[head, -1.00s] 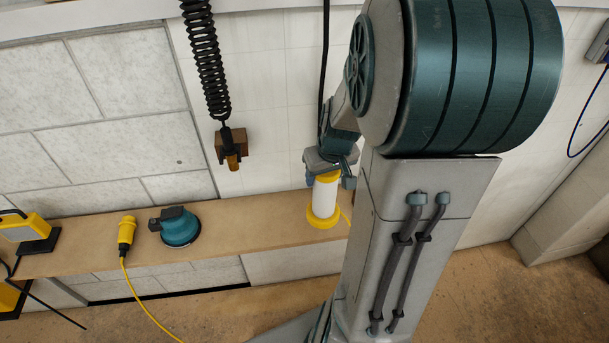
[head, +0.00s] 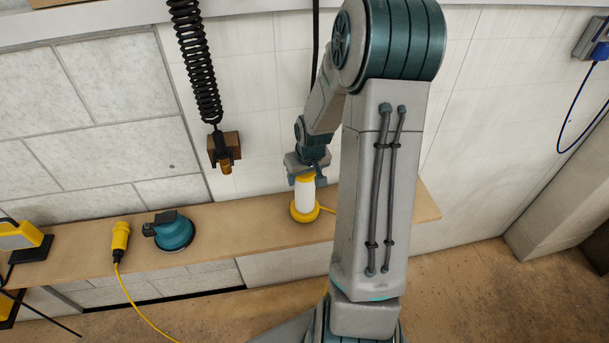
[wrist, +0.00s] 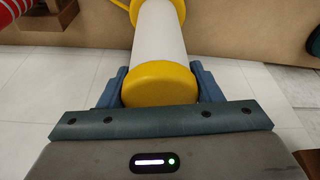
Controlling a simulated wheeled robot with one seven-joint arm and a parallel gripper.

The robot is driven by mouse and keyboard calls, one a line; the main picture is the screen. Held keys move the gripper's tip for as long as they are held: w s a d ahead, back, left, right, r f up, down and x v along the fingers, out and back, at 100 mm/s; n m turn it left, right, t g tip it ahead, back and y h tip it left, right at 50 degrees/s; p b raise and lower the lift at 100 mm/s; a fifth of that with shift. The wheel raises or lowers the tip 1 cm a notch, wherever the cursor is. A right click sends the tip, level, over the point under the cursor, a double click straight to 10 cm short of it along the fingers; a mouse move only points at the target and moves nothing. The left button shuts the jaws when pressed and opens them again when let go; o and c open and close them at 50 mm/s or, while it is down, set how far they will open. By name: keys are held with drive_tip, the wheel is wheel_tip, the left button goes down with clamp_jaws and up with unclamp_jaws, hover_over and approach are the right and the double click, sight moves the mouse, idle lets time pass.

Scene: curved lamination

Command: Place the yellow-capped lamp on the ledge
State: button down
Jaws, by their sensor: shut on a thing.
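The yellow-capped lamp (head: 305,200) is a white cylinder with a yellow top cap and a wider yellow base. In the head view it is upright at the wooden ledge (head: 265,214), with its base over or on the ledge surface; I cannot tell whether it touches. My gripper (head: 306,180) is above it, shut on its yellow top cap. In the wrist view the lamp (wrist: 160,45) runs away from my gripper (wrist: 160,85), with the cap between the two blue fingers. A yellow cord leaves the base toward the right and passes behind my arm.
On the ledge to the left are a teal sander (head: 174,232), a yellow connector (head: 121,236) with a cord, and a yellow work light (head: 20,238). A coiled black cable (head: 197,70) hangs by a brown wall block (head: 225,148). The ledge right of my arm looks bare.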

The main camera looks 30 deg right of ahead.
drive_tip(key=shift+f, duration=0.25)
drive_tip(key=shift+f, duration=0.15)
drive_tip(key=shift+c, duration=2.2)
unclamp_jaws()
